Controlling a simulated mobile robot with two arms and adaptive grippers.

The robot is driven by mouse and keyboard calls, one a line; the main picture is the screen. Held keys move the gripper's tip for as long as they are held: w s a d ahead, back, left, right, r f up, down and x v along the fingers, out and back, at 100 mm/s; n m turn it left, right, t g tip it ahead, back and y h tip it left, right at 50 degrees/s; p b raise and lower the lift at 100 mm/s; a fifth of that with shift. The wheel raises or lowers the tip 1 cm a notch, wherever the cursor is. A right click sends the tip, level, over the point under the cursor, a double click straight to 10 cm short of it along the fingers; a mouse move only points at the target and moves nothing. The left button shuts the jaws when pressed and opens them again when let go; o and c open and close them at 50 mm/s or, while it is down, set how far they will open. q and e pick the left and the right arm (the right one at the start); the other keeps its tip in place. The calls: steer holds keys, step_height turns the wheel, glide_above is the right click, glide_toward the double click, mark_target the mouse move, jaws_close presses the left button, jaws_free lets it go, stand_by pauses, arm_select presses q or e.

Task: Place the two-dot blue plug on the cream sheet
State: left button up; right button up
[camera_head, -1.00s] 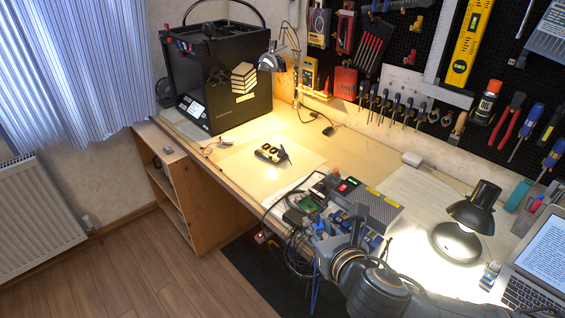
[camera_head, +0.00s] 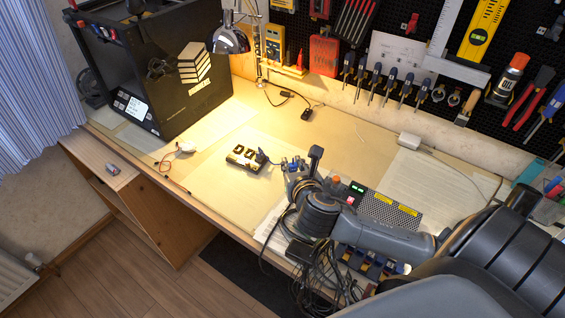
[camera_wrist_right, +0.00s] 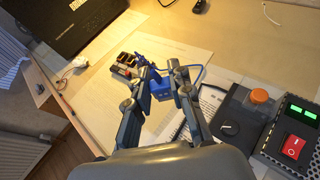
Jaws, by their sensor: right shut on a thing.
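My right gripper (camera_head: 293,168) is over the desk, to the right of the cream sheet (camera_head: 212,192). In the right wrist view its fingers (camera_wrist_right: 163,84) are shut on a small blue plug (camera_wrist_right: 160,95). The plug's dots cannot be made out, and the fingers hide part of it. In the head view the held plug is hard to tell from the gripper. The cream sheet also shows in the wrist view (camera_wrist_right: 92,103), to the left of and beyond the fingers. My left gripper is not in view.
A black block with yellow marks (camera_head: 243,159) stands on the sheet, with a dark blue piece (camera_head: 263,156) at its right end. A box with a red switch (camera_wrist_right: 296,143) stands right of the gripper. The lamp (camera_head: 231,40) hangs behind. The sheet's front part is clear.

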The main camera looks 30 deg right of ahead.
mark_target(294, 163)
steer(key=x, duration=0.3)
steer(key=shift+s+d, duration=0.1)
steer(key=shift+d, duration=0.2)
steer(key=w+d+f, duration=0.1)
steer(key=w+f, duration=0.1)
steer(key=w+d+f, duration=0.1)
steer(key=w+f, duration=0.1)
steer(key=w, duration=0.1)
steer(key=w+d+f, duration=0.1)
steer(key=w+f, duration=0.2)
steer(key=shift+w+d+b, duration=0.2)
steer(key=shift+b, duration=0.15)
steer(key=shift+w+d+f, duration=0.1)
steer(key=shift+w+f, duration=0.15)
steer(key=shift+f, duration=0.05)
steer(key=shift+w+f, duration=0.15)
steer(key=shift+f, duration=0.05)
steer(key=shift+w+d+f+b, duration=0.15)
steer(key=shift+f+b, duration=0.15)
steer(key=shift+f, duration=1.45)
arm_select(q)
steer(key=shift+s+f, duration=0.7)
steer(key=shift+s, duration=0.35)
